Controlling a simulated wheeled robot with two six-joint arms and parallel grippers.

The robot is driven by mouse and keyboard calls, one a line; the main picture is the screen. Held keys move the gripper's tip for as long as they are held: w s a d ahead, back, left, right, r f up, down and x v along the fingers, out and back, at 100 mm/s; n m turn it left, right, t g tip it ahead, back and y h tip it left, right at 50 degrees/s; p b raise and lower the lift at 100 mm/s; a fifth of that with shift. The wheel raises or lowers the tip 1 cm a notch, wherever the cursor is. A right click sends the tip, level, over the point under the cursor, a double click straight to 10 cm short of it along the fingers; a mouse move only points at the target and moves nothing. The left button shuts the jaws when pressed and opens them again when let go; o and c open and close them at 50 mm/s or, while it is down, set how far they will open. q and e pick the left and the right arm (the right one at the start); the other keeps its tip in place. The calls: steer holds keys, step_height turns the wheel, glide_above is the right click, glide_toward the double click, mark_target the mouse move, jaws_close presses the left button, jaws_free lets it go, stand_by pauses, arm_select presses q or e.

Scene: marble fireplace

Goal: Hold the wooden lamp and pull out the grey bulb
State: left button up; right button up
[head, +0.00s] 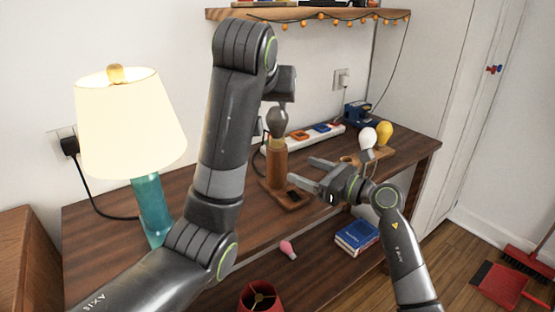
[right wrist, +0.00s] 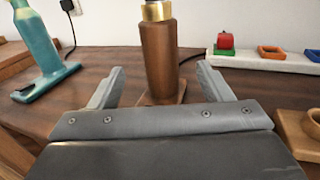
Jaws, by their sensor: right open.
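The wooden lamp (head: 276,166) stands upright on the desk, a brown post on a flat base. The grey bulb (head: 277,121) sits at its top. In the right wrist view the post (right wrist: 160,55) with its gold collar rises straight ahead, and the bulb is out of frame. My left gripper (head: 282,98) points down right above the bulb; its fingertips do not show clearly, so I cannot tell whether they touch it. My right gripper (head: 304,172) is open and level, to the right of the post. In its wrist view (right wrist: 161,72) the post lies centred between the fingers, apparently just beyond their tips.
A lit table lamp (head: 152,205) with a teal base stands at left. A white power strip (head: 320,133) lies behind. A wooden holder with white (head: 367,138) and yellow (head: 384,133) bulbs is at right. A pink bulb (head: 288,249) and blue book (head: 357,237) lie in front.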

mark_target(273, 158)
steer(key=x, duration=1)
steer(key=shift+w+a, duration=0.25)
steer(key=shift+a, duration=0.05)
steer(key=c, duration=1.4)
